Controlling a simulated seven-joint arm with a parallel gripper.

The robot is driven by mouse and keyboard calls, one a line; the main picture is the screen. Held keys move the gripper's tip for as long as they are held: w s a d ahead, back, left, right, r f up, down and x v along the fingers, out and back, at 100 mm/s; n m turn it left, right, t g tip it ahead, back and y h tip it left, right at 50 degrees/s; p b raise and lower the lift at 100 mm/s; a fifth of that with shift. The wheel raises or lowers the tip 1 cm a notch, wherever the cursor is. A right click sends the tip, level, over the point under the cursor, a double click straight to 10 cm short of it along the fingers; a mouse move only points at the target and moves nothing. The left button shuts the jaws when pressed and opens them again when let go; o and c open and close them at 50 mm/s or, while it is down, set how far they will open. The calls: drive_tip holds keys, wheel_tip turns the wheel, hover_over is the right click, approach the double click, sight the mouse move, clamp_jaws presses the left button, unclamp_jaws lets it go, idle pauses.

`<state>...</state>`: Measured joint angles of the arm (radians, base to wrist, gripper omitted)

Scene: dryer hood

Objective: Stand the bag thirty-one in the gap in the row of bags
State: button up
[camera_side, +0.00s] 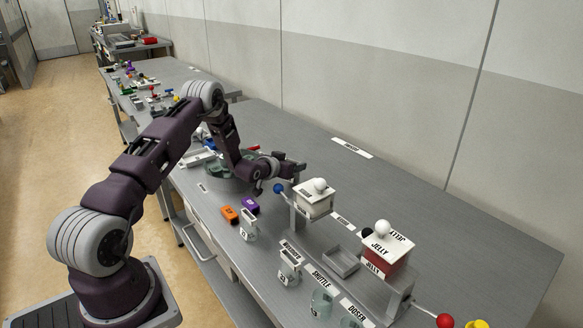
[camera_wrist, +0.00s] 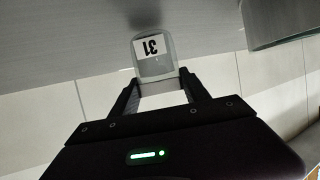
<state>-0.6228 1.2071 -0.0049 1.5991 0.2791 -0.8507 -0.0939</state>
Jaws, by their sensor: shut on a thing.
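My gripper (camera_wrist: 160,82) is shut on a pale, clear-looking bag (camera_wrist: 156,66) in the wrist view. Its white label reads 31, upside down in that picture. The fingers grip it from both sides. In the side view my gripper (camera_side: 277,180) is above the bench, just left of a white box on a stand; the held bag cannot be made out there. No row of bags or gap can be told for certain. A round greenish fixture (camera_side: 226,168) behind my forearm is partly hidden.
A jelly box (camera_side: 386,253), an open tray (camera_side: 341,261) and labelled containers (camera_side: 290,264) stand to the right. The back of the bench is mostly clear.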

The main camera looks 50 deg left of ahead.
drive_tip(key=shift+f, duration=0.35)
drive_tip(key=shift+f, duration=0.15)
drive_tip(key=o, duration=1.5)
